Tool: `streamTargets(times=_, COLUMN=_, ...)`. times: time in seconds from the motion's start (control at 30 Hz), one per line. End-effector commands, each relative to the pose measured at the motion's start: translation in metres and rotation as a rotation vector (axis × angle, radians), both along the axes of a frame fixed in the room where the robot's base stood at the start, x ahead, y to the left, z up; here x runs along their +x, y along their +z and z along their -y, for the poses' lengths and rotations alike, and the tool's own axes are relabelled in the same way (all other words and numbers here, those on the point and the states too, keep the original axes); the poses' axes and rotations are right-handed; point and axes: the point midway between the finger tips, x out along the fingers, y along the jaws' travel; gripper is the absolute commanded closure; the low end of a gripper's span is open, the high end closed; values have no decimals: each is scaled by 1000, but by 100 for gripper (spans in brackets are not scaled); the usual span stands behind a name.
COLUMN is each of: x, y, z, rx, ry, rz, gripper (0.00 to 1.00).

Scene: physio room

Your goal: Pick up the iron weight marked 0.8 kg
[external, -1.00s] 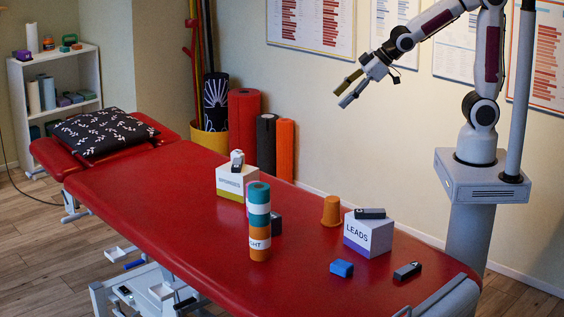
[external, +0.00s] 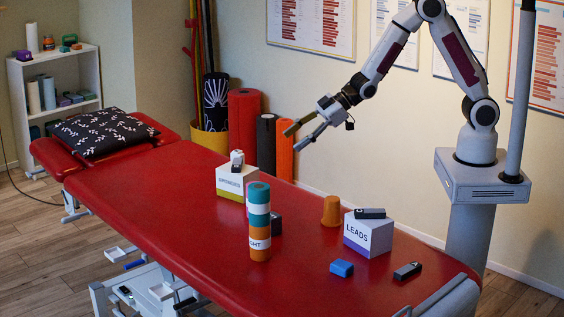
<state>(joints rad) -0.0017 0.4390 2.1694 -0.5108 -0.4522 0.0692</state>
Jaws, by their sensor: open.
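No 0.8 kg mark can be read in this view, so I cannot tell which thing is the iron weight. A dark block (external: 277,224) stands on the red table, partly hidden behind a teal and orange stack (external: 260,222). Another dark piece (external: 370,213) lies on top of the box lettered LEADS (external: 368,236). A small dark piece with a pale mark (external: 407,271) lies near the table's right end. My gripper (external: 294,139) is open and empty, high above the table's far side, apart from all of these.
On the red table (external: 150,215) are a second lettered box (external: 232,180) with a small white and dark thing on top, an orange cup (external: 331,211) and a blue block (external: 342,268). Rolled mats (external: 244,125) stand behind the table. The table's left half is mostly clear, with a pillow (external: 103,133) at its far end.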

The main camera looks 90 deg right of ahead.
Motion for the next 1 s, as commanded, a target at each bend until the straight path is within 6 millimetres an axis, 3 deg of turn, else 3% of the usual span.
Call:
streamTargets(times=0.43, x=21, y=-77, z=-47, rx=104, ry=155, rz=51, gripper=49)
streamTargets(times=0.8, x=15, y=-137, z=-86, rx=227, ry=269, rz=84, gripper=49)
streamTargets(times=1.0, x=8, y=-156, z=-99, rx=279, ry=307, rz=97, gripper=49)
